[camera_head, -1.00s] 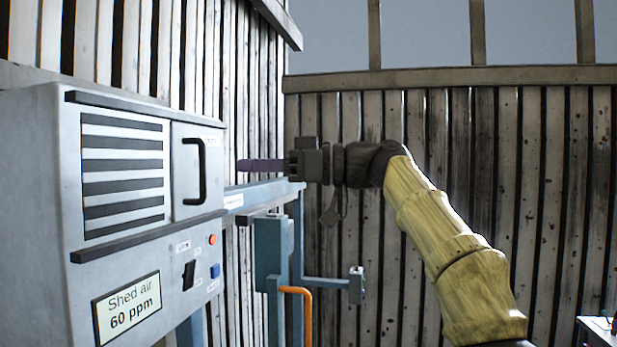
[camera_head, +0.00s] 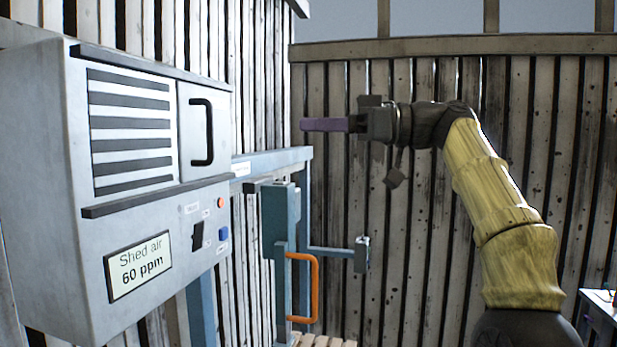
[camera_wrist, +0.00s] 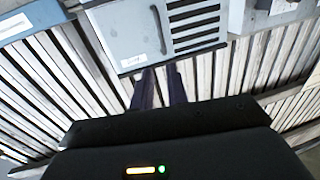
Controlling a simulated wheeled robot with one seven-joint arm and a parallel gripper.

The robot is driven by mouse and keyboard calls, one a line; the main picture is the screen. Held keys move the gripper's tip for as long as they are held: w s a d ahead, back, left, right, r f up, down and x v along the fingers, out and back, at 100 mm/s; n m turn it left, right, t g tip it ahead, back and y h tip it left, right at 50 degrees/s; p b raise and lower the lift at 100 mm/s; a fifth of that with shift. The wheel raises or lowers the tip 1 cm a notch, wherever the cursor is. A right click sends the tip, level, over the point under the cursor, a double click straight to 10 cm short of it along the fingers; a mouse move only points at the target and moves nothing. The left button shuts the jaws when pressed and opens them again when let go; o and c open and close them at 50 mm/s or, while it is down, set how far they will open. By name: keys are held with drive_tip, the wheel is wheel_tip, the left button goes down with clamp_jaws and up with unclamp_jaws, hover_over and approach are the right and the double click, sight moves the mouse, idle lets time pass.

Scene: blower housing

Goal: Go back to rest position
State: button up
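My gripper (camera_head: 306,125) is held in the air to the right of the grey blower housing (camera_head: 50,180), apart from it. Its purple fingers point left towards the housing. In the wrist view, the two fingers (camera_wrist: 160,76) stand slightly apart with a narrow empty gap between them. The housing's panel (camera_head: 190,130) with a black handle (camera_head: 207,132) looks closed beside the dark louvres (camera_head: 130,135). Both also show upside down at the top of the wrist view. My yellow-sleeved arm rises from the lower right.
Below the louvres are a black switch (camera_head: 198,236), a red button (camera_head: 220,202), a blue button (camera_head: 223,233) and a sign (camera_head: 138,265) reading "Shed air 60 ppm". A blue frame (camera_head: 280,163) carries an orange handle (camera_head: 315,290). A table (camera_head: 598,312) stands at lower right.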

drive_tip(key=w+a+f+m+t+h, duration=0.1)
drive_tip(key=w+a+f+m+h, duration=0.15)
drive_tip(key=f, duration=0.45)
drive_tip(key=w+a+f+m+t+h, duration=0.1)
drive_tip(key=w+a+f+m+h, duration=0.2)
drive_tip(key=f, duration=0.5)
drive_tip(key=w+a+f+m+t+h, duration=0.1)
drive_tip(key=w+f+m, duration=0.25)
drive_tip(key=f, duration=0.35)
wheel_tip(320, 180, down, 12)
drive_tip(key=s+d+m+h+b, duration=0.1)
drive_tip(key=d+m+h, duration=0.2)
drive_tip(key=h, duration=0.1)
drive_tip(key=s+d+f+m+g+h, duration=0.15)
drive_tip(key=s+d+f, duration=0.25)
drive_tip(key=f, duration=0.4)
drive_tip(key=s+d+f+m+h, duration=0.25)
drive_tip(key=s+f, duration=0.25)
drive_tip(key=f, duration=0.3)
drive_tip(key=s+d+f+h, duration=0.1)
drive_tip(key=s+d+f, duration=0.3)
drive_tip(key=s, duration=0.3)
drive_tip(key=s+d+f+g+h, duration=0.1)
drive_tip(key=s+d+f+h, duration=0.1)
drive_tip(key=s+d+f, duration=0.2)
drive_tip(key=s+f+b, duration=0.1)
drive_tip(key=s+f, duration=0.2)
drive_tip(key=s, duration=0.1)
drive_tip(key=shift+f+m, duration=0.3)
